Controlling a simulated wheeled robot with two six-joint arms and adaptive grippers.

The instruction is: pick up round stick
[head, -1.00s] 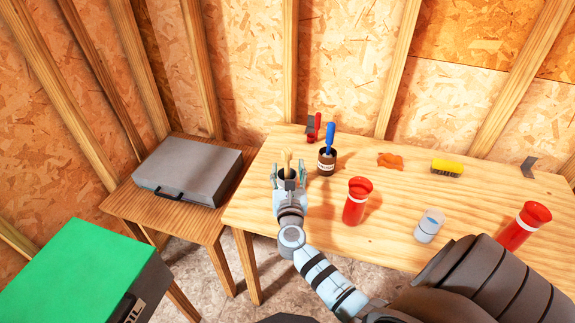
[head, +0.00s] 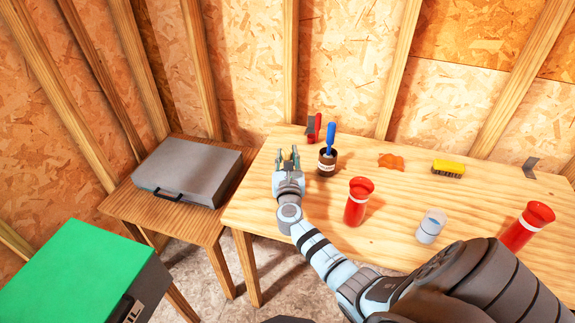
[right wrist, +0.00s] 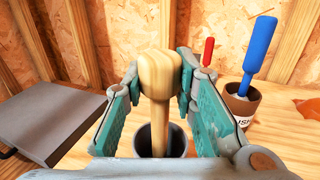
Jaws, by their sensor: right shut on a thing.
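The round stick is pale wood with a thick rounded head, and it shows best in the right wrist view (right wrist: 159,75). It stands upright, its lower end inside a dark cup (right wrist: 148,142). In the head view, my right gripper (head: 288,158) is at the left end of the workbench and hides most of the stick and cup. My left gripper is not in view.
On the workbench (head: 390,225), a brown cup (head: 327,166) with a blue-handled tool stands close right of the gripper, a red-handled tool (head: 317,128) behind. A red flashlight-like object (head: 357,203) stands nearer. A grey case (head: 188,172) lies on the left table.

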